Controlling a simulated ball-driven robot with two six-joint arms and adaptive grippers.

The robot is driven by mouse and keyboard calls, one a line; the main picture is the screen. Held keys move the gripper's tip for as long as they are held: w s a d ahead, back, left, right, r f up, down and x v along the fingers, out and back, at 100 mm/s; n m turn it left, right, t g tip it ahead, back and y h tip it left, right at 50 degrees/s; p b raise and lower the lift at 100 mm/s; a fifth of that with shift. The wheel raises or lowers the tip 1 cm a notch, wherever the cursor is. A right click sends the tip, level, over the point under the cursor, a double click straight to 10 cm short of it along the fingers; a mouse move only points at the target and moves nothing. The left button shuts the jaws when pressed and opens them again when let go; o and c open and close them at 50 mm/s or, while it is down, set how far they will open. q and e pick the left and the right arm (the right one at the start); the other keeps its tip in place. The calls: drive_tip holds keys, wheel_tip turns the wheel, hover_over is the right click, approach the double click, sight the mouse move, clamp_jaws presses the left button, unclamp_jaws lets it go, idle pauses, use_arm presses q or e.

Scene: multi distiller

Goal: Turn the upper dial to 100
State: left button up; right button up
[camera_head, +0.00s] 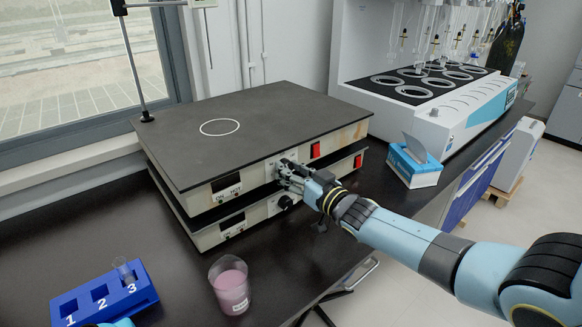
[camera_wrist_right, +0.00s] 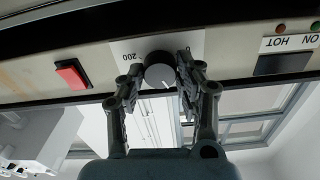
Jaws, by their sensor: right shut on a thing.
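The upper dial (camera_wrist_right: 158,72) is a dark round knob on the upper hot plate's (camera_head: 270,115) front panel. My right gripper (camera_head: 284,172) is at that panel, with its fingers on both sides of the dial, shut on it. In the right wrist view the picture is upside down, and the gripper (camera_wrist_right: 160,70) has one finger left and one right of the dial. An inverted "200" (camera_wrist_right: 131,57) shows left of it. A light line marks the dial's face; its exact setting cannot be read. In the head view the gripper hides the dial.
The lower dial (camera_head: 285,202) is just below my right gripper. Red switches (camera_head: 315,150) sit right of the dials. A beaker of pink liquid (camera_head: 232,290) and a blue numbered rack (camera_head: 105,292) stand in front. A tissue box (camera_head: 414,168) is at right.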

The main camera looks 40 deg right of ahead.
drive_tip(key=shift+f+m+p, duration=0.1)
drive_tip(key=shift+m+p, duration=0.45)
drive_tip(key=shift+m, duration=1.75)
drive_tip(key=o, duration=1.2)
drive_tip(key=shift+c, duration=0.2)
drive_tip(key=s, duration=1.2)
drive_tip(key=shift+d, duration=0.45)
drive_tip(key=shift+a, duration=0.1)
